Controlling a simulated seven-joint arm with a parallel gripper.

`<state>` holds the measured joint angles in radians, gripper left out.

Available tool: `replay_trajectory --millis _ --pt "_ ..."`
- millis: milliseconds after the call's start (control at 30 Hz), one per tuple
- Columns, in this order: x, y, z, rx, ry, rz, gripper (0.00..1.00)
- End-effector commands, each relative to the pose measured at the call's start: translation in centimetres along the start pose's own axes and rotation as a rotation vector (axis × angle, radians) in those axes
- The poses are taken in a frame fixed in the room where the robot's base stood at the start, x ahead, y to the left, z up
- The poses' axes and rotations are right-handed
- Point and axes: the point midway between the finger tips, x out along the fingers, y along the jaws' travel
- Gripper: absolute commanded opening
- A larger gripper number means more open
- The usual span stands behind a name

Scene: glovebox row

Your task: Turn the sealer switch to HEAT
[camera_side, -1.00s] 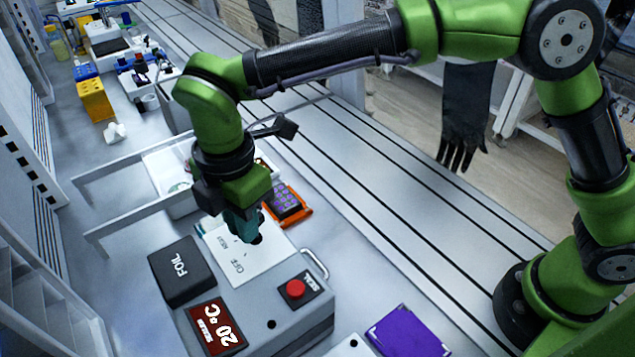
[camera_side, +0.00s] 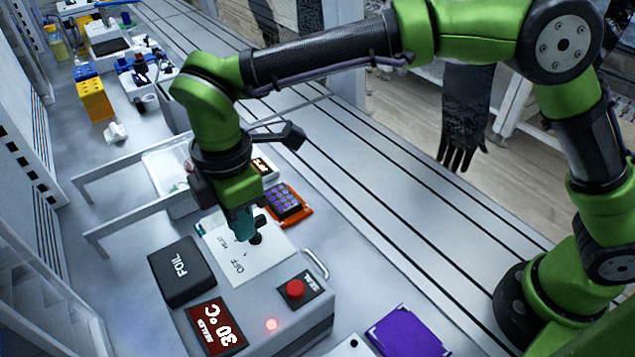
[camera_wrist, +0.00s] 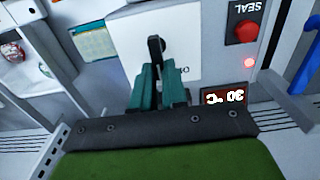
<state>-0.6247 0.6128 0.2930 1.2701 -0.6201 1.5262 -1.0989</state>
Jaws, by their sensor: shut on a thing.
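The sealer (camera_side: 285,325) is a grey box with a white switch plate (camera_side: 270,265) marked OFF and HEAT. The black switch knob (camera_side: 257,238) stands on this plate, partly hidden by my gripper (camera_side: 247,229). The teal fingers are shut on the knob; in the wrist view, the knob (camera_wrist: 156,46) shows just past the fingertips (camera_wrist: 155,72). The display (camera_side: 215,327) reads 30 °C, and a small red lamp (camera_side: 271,324) is lit; it also shows in the wrist view (camera_wrist: 250,62). The knob's exact pointing is hard to read.
A red SEAL button (camera_side: 295,288) and a metal handle (camera_side: 315,262) are near the plate. A black FOIL box (camera_side: 181,270) stands left of it, an orange-framed keypad (camera_side: 286,203) behind. A purple book (camera_side: 408,333) lies to the right. Metal rails (camera_side: 130,218) stand at left.

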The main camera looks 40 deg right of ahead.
Motion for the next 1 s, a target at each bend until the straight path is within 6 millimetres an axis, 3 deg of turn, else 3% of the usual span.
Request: replay_trajectory --millis 33,67,200,467,633,767,1000 --pt "-0.1 0.0 0.1 0.002 0.0 0.001 0.0" --pt "-0.1 0.0 0.1 0.002 0.0 0.001 0.16" --pt "-0.1 0.0 0.1 0.001 0.0 0.001 0.37" --pt "-0.1 0.0 0.0 -0.001 0.0 0.0 0.38" --pt "-1.1 0.1 0.0 -0.001 0.001 0.003 0.38" --pt "-3.5 0.1 -0.1 -0.001 0.004 0.004 0.38" --pt "-9.4 0.1 -0.1 0.0 0.004 0.005 0.38"
